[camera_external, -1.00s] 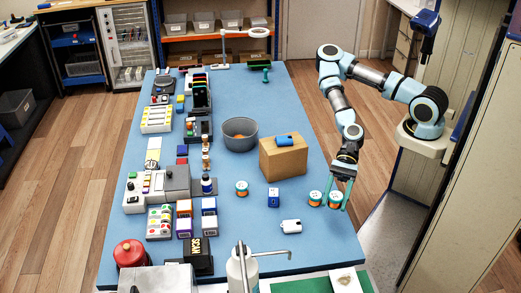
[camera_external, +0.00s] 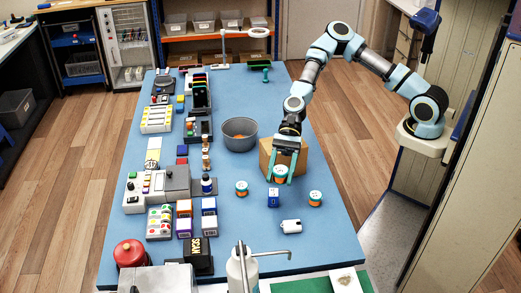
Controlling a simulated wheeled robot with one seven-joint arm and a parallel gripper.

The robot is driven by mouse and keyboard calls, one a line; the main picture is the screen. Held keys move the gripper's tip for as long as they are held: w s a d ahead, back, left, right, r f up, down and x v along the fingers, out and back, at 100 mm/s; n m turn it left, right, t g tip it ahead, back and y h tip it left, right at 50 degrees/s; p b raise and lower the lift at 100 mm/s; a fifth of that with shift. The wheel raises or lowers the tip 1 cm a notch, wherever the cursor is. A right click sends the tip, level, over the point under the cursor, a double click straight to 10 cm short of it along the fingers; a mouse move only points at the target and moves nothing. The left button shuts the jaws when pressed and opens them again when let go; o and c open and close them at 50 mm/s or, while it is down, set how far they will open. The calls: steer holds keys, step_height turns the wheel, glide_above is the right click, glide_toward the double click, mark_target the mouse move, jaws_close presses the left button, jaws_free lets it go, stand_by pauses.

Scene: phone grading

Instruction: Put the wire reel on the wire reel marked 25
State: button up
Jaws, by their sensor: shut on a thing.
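My gripper (camera_external: 279,178) is shut on a wire reel (camera_external: 280,174) with orange wire and a pale green-and-white top. It holds the reel upright in front of the cardboard box, seemingly above the table. A second, similar reel (camera_external: 241,188) stands on the table to the left of my gripper. A third reel (camera_external: 315,198) stands on the table to its right. The marks on the reels are too small to read, so I cannot tell which is 25.
The cardboard box (camera_external: 264,158) is behind my gripper, and my arm hides part of it. A blue-and-white block (camera_external: 273,197) stands just in front. A white item (camera_external: 290,226) lies nearer the camera. A grey bowl (camera_external: 239,144) is at back left. The table's right side is clear.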

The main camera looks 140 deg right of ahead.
steer(key=d+n+y, duration=0.1)
steer(key=d, duration=1)
steer(key=n+g+y+p, duration=0.1)
steer(key=p, duration=0.1)
glide_above(242, 185)
step_height(242, 185, down, 10)
steer(key=shift+f+p, duration=0.7)
steer(key=shift+f, duration=1.95)
steer(key=shift+f, duration=0.15)
steer(key=o, duration=1.4)
steer(key=shift+c, duration=0.2)
